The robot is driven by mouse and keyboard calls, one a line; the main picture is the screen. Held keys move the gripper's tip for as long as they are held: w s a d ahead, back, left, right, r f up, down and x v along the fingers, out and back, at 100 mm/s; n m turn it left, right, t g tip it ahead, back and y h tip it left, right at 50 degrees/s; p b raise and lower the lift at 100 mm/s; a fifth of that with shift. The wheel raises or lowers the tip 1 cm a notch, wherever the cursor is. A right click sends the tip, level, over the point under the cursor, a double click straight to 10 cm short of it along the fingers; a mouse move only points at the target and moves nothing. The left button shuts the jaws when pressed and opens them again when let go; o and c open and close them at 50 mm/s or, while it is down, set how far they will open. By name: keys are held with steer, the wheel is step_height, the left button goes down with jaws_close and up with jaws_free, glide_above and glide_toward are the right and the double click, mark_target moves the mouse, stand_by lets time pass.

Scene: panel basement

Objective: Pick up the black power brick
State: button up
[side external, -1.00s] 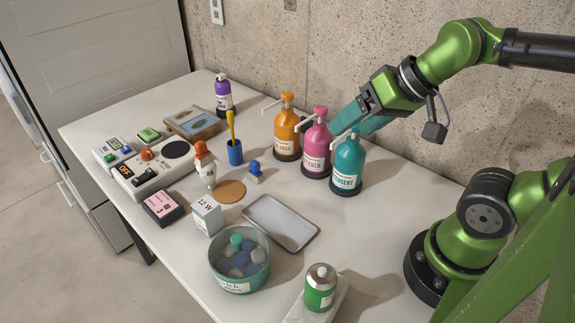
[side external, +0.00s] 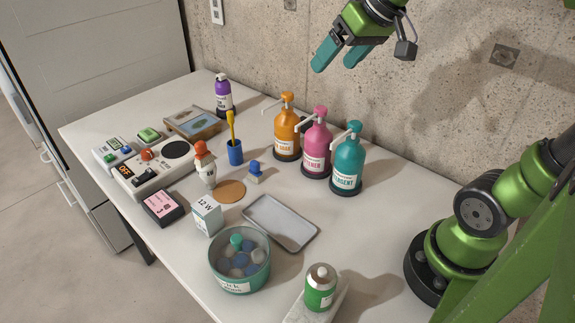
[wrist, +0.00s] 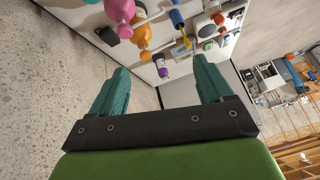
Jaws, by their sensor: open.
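My gripper (side external: 337,60) is open and empty, high above the back of the table near the wall. In the wrist view its two teal fingers (wrist: 160,66) are spread apart with nothing between them. A small dark block (wrist: 107,36) lies on the table between the wall and the pink bottle in the wrist view; it may be the black power brick, but I cannot read its details. In the side view the bottles seem to hide that spot. A black box with a pink label (side external: 161,206) lies at the table's left front edge, away from my gripper.
Orange (side external: 287,130), pink (side external: 317,145) and teal (side external: 348,162) pump bottles stand in a row near the wall. A purple bottle (side external: 222,95) stands further back. A grey tray (side external: 281,224), a round tub (side external: 240,262) and a green can (side external: 320,288) occupy the front.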

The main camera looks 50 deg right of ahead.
steer(key=w+d+n, duration=0.1)
steer(key=w+d, duration=0.6)
steer(key=d, duration=0.2)
steer(key=n, duration=0.1)
glide_above(309, 123)
steer(key=s, duration=0.3)
steer(key=shift+g+h, duration=0.3)
step_height(309, 123, down, 26)
steer(key=shift+w+d+f, duration=0.1)
steer(key=shift+d+f, duration=0.05)
steer(key=shift+x, duration=2.9)
steer(key=c, duration=1.1)
steer(key=shift+c, duration=0.2)
